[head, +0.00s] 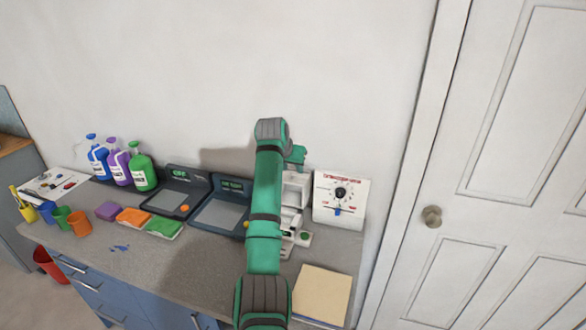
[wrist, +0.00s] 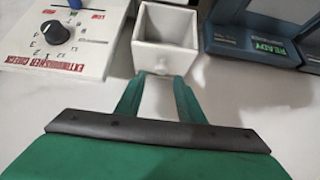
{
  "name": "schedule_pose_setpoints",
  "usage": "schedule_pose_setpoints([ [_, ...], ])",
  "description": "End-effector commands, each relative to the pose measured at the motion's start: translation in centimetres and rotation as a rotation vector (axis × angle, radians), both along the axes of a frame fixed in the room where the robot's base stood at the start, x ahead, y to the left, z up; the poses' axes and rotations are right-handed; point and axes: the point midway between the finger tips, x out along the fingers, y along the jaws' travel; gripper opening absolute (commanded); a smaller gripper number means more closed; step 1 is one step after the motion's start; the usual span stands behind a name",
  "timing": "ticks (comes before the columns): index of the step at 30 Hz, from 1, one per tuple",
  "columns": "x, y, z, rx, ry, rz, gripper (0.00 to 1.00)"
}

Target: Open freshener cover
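A white boxy unit (head: 296,190), which looks like the freshener, stands on the counter by the wall, partly hidden behind my arm in the head view. I cannot tell which part is the cover. My gripper (wrist: 159,88) is open, its two green fingers apart with nothing visible between them. In the head view my gripper (head: 296,155) is above the unit, mostly hidden by the arm.
A white panel with a dark knob (head: 340,193) stands to the right, near the door (head: 500,170). Two dark scale-like devices (head: 220,212) stand left. Bottles (head: 142,170), sponges and cups stand farther left. A beige board (head: 322,294) lies at the front right.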

Motion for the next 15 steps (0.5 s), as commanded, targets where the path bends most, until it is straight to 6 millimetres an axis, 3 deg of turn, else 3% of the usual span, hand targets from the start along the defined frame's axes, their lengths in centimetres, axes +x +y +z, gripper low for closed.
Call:
schedule_pose_setpoints([
  [8,-0.4,0.2,0.3,0.001,0.005,0.001,0.35],
  [15,-2.5,1.0,3.4,0.002,0.000,0.000,0.35],
])
